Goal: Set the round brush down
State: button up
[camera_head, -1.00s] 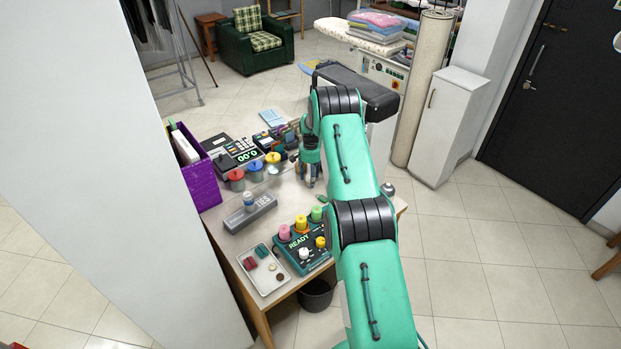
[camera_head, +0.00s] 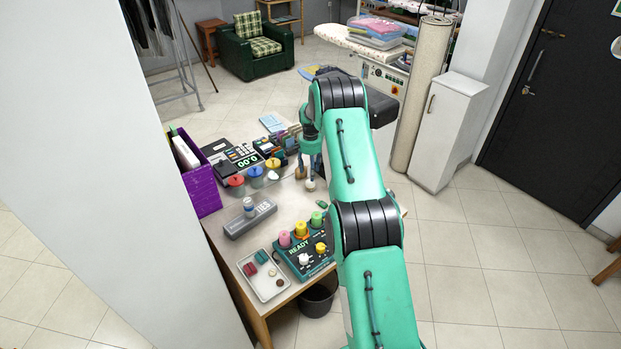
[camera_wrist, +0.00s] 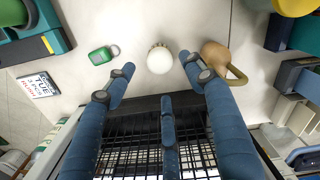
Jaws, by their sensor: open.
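A small round item with a white top and tan fringe (camera_wrist: 160,60), which looks like the round brush, stands upright on the table; it also shows in the head view (camera_head: 310,185). My gripper (camera_head: 311,158) is above it, with its blue fingers spread. In the wrist view my gripper (camera_wrist: 165,85) is open and empty, and the brush stands apart from the fingers. A tan rounded item with a loop handle (camera_wrist: 218,58) stands close to its right, near one fingertip.
A green tag (camera_wrist: 103,55) lies left of the brush. A teal READY box (camera_head: 304,252), a small tray (camera_head: 264,275) and a grey TIES block (camera_head: 250,217) stand nearer. Lidded jars (camera_head: 256,177) and a purple bin (camera_head: 202,187) are left. Some table between is bare.

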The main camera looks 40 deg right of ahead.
jog(key=shift+r, duration=2.25)
